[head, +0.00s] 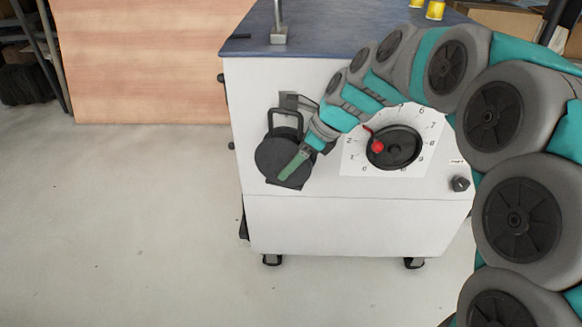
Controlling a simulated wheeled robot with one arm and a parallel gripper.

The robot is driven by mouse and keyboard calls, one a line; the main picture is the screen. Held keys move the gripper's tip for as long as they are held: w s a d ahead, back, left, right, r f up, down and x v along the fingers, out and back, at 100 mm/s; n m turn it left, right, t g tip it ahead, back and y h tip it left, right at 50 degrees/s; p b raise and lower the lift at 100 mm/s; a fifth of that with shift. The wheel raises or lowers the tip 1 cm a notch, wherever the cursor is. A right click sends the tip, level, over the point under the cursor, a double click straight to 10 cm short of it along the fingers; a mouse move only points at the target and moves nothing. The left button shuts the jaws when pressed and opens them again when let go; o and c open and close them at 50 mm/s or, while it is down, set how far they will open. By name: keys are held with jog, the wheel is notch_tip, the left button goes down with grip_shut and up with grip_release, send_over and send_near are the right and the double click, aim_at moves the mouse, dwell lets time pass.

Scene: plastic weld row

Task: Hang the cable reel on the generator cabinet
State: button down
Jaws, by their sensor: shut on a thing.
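The generator cabinet (350,224) is a white box with a blue-grey top, standing on casters in the middle of the head view. The cable reel (268,157) is a dark round disc with a black loop handle, at the left of the cabinet's front face. A grey bracket (290,101) shows on the face just behind the top of the handle. My gripper (293,165) is at the reel's right side, shut on the reel, with a green finger across its front. I cannot tell whether the handle sits on the bracket or only in front of it.
A large dial (393,147) with a red knob sits to the right of the reel, close to my arm. A black knob (460,184) is at the far right of the face. A wooden panel (145,62) stands behind left. The floor at left is clear.

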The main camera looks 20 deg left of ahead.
jog(key=shift+w+a+f+p, duration=0.1)
jog(key=shift+w+a+f, duration=0.1)
jog(key=shift+w, duration=0.7)
jog(key=shift+w+a+f+p, duration=0.15)
jog(key=shift+w+a+f, duration=0.1)
jog(key=shift+w, duration=0.7)
jog(key=shift+w+a+f+p, duration=0.1)
jog(key=shift+w+a+f, duration=0.1)
jog(key=shift+w, duration=0.7)
jog(key=shift+w+f, duration=0.15)
jog(key=shift+c, duration=0.2)
grip_release()
